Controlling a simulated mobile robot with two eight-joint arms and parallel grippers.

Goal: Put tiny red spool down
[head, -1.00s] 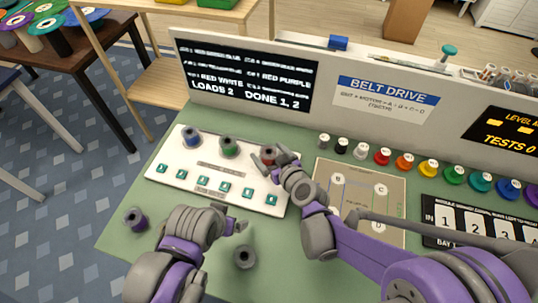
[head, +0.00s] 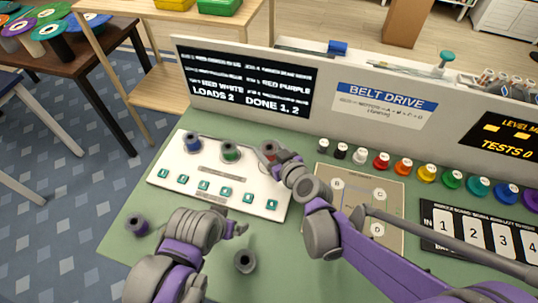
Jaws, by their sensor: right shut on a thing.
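The tiny red spool (head: 267,149) is at the right end of the white board (head: 158,178), partly hidden by my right gripper (head: 274,153). The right gripper is shut on it; whether the spool touches the board cannot be told. A blue spool (head: 192,143) and a green spool (head: 230,152) stand upright on the same board, to the left of the red one. My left gripper (head: 243,229) is low, in front of the board and apart from it; its finger opening is too small to make out.
A purple spool (head: 137,224) and a dark grey spool (head: 245,261) are on the green table (head: 118,252). A beige lettered panel (head: 398,206) lies right of the board. Several coloured spools line the upright back panel (head: 360,125).

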